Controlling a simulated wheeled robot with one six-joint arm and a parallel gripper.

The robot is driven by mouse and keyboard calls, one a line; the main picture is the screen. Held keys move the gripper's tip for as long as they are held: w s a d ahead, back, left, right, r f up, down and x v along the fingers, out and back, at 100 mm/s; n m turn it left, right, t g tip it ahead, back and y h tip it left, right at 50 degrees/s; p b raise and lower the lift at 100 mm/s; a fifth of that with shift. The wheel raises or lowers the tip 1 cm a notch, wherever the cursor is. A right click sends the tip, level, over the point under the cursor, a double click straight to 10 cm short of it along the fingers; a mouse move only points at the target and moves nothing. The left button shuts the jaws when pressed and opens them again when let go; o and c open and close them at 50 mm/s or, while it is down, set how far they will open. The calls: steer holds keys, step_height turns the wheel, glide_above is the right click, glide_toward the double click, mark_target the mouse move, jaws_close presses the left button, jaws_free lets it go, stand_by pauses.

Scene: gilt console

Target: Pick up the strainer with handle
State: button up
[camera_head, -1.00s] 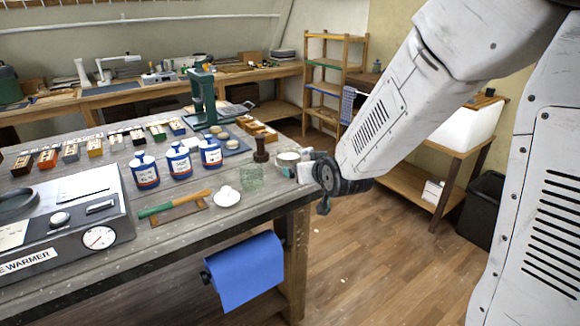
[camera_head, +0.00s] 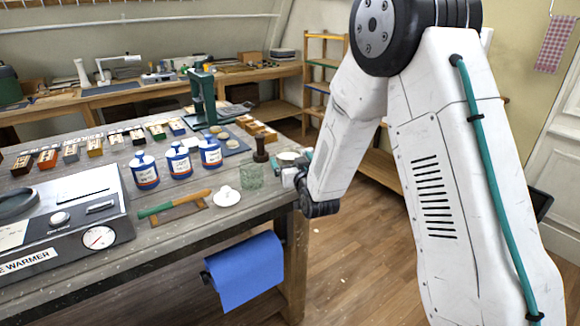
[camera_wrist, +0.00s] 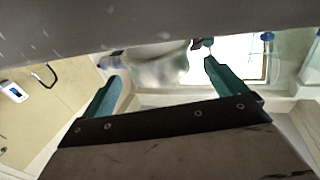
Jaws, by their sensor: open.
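My gripper (camera_head: 296,168) is at the right end of the grey workbench, beside a pale round tin (camera_head: 287,156). In the wrist view, my gripper (camera_wrist: 162,74) shows two teal fingers spread apart, with nothing clamped between them. A silvery, see-through rounded thing (camera_wrist: 158,68) lies beyond and between the fingertips, with a small dark reddish part at its right. It may be the strainer with handle, but it is blurred and I cannot be sure. In the head view I cannot make out the strainer; my arm and gripper cover that corner.
On the bench near my gripper stand a dark-handled stamp (camera_head: 261,150), a glass beaker (camera_head: 251,176) and a white lidded dish (camera_head: 227,196). Blue-and-white bottles (camera_head: 179,162) stand further left. A blue towel (camera_head: 245,272) hangs at the front edge. The floor to the right is open.

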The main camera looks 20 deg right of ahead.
steer(key=shift+w, duration=0.6)
steer(key=c, duration=1.2)
steer(key=shift+o, duration=0.2)
steer(key=shift+r, duration=0.1)
